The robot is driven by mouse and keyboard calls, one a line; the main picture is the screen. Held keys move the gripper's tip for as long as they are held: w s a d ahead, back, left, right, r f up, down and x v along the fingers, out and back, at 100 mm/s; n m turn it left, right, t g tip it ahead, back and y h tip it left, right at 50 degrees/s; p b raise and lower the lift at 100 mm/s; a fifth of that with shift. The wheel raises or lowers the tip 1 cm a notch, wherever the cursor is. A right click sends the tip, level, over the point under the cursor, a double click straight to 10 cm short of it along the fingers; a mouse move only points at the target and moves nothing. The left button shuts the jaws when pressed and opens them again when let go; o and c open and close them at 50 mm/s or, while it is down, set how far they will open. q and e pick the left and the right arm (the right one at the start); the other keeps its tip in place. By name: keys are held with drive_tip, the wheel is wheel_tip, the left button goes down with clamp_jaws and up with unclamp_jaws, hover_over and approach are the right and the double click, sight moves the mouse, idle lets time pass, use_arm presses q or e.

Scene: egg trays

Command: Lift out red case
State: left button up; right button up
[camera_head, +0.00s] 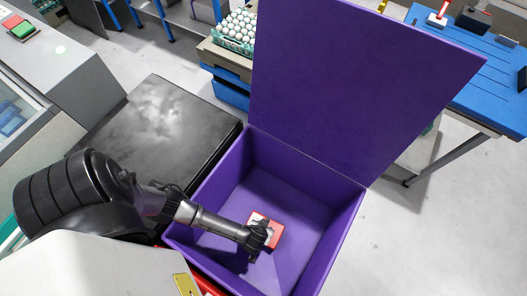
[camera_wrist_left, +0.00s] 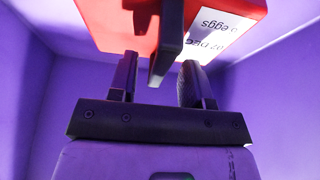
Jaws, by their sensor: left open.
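The red case (camera_head: 267,221) with a white label lies on the floor of the open purple box (camera_head: 343,228). My left gripper (camera_head: 268,239) reaches into the box and covers part of the case. In the left wrist view the case (camera_wrist_left: 100,20) fills the top, its white printed label (camera_wrist_left: 215,35) at the right. A dark handle-like bar (camera_wrist_left: 165,50) juts from the case between the fingers of my open left gripper (camera_wrist_left: 160,72). I cannot tell whether the fingers touch it. My right gripper is not in view.
The box's purple lid (camera_head: 350,80) stands raised at the back. Purple walls surround the gripper. A black cabinet (camera_head: 165,125) stands left of the box. White eggs in a tray (camera_head: 237,30) sit behind, and a blue table (camera_head: 465,70) is at the right.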

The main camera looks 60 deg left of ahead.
use_arm(q)
drive_tip(key=shift+w+a+f, duration=0.1)
drive_tip(key=shift+w+f, duration=0.1)
drive_tip(key=shift+f, duration=0.45)
clamp_jaws()
idle(1.0)
